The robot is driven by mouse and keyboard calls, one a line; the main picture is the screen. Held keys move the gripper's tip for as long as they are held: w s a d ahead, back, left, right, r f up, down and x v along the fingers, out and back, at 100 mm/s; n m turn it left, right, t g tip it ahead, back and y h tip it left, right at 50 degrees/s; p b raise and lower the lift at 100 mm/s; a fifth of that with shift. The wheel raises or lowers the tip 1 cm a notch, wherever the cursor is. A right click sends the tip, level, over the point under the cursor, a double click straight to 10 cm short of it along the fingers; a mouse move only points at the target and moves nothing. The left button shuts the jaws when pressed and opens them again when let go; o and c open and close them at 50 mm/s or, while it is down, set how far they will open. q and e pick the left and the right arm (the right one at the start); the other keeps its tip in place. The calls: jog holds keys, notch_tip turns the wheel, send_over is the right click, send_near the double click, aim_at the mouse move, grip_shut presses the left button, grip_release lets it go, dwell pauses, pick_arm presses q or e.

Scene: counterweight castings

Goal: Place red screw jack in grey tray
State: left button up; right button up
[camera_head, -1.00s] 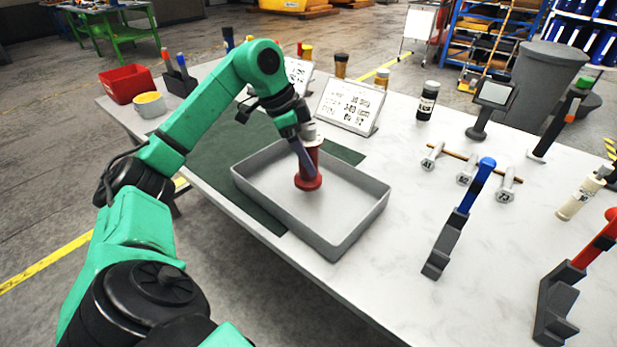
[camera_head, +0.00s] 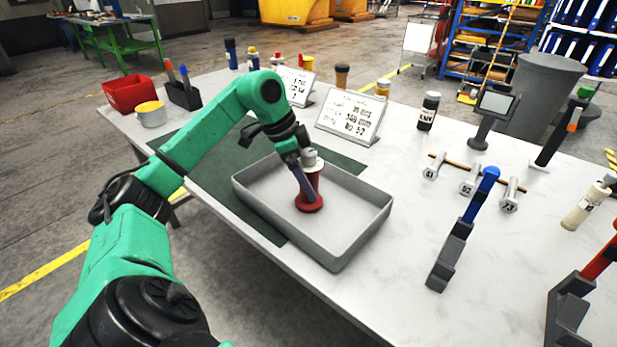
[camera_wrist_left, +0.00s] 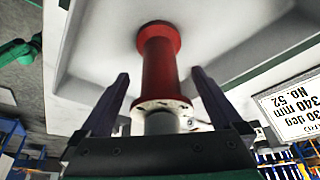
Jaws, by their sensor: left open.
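The red screw jack (camera_head: 313,190) stands upright inside the grey tray (camera_head: 357,243), on its floor, with a grey-white top. My left gripper (camera_head: 306,178) is at the jack's upper part, its fingers reaching down beside it. In the left wrist view the red screw jack (camera_wrist_left: 160,68) lies between the two fingers of my left gripper (camera_wrist_left: 158,90), with a gap on each side, so the fingers are open. The grey tray also shows in the left wrist view (camera_wrist_left: 225,50). My right gripper is out of view.
A dark green mat (camera_head: 215,165) lies partly under the tray. Sign plates (camera_head: 350,112) stand behind it. A red bin (camera_head: 129,93) and a yellow-topped tub (camera_head: 150,114) sit at the far left. Numbered grey weights (camera_head: 470,181) and a blue-handled tool (camera_head: 465,225) are to the right.

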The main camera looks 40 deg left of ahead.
pick_arm(q)
jog(key=p+v, duration=0.2)
jog(key=v, duration=0.9)
jog(key=shift+r, duration=0.35)
jog(key=shift+p, duration=0.3)
